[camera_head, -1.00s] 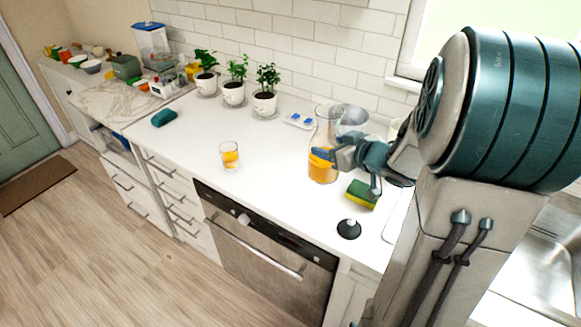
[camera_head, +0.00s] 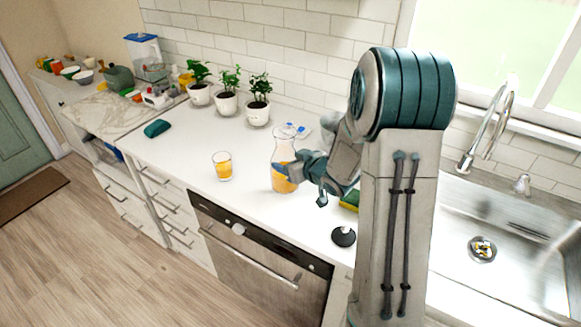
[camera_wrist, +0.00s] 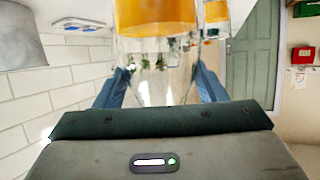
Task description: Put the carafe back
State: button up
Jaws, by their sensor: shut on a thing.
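The clear glass carafe (camera_head: 284,150), with orange juice in its lower part, is upright over the white counter in the head view. My gripper (camera_head: 289,170) reaches it from the right and is shut on it. In the wrist view, the carafe (camera_wrist: 160,82) fills the space between the two blue fingers (camera_wrist: 163,88), with the orange juice at the top of the picture. I cannot tell whether its base touches the counter.
A glass of orange juice (camera_head: 222,168) stands left of the carafe. Three potted plants (camera_head: 228,102) line the wall. A sponge (camera_head: 349,202), partly hidden by my arm, and a black disc (camera_head: 343,237) lie to the right. The sink (camera_head: 500,215) is further right. Counter near the teal item (camera_head: 157,128) is clear.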

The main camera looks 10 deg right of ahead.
jog(key=shift+w+f, duration=0.1)
jog(key=shift+f, duration=0.95)
jog(key=shift+f, duration=0.1)
jog(key=shift+f, duration=0.1)
jog(key=o, duration=1.7)
